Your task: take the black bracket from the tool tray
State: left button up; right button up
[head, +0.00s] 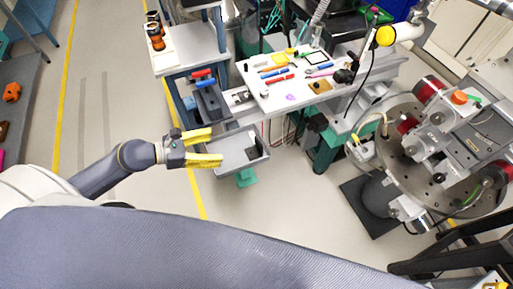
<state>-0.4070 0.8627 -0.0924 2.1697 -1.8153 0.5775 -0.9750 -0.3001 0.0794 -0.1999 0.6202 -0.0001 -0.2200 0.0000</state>
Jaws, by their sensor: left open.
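A grey tray (232,171) with raised walls is in the middle of the head view, just below the bench. A small dark piece (252,153) lies in its right part; it looks like the black bracket, but it is too small to make out its shape. My left gripper (217,147) comes in from the left with its two yellow fingers apart. The fingers overlap the tray's left side in the picture, left of the dark piece, with nothing between them. I cannot tell the gripper's height over the tray. My right gripper is not in view.
A white board (290,80) with markers and small parts lies on the bench behind the tray. A dark grey bin (211,103) with red and blue items sits at its left. A round metal stage (440,150) with instruments fills the right.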

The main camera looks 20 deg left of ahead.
aim_at(258, 142)
pick_arm(q)
jog(key=x, duration=1.7)
jog(key=shift+w+d, duration=0.1)
jog(key=shift+d, duration=0.05)
grip_shut()
dwell(0.4)
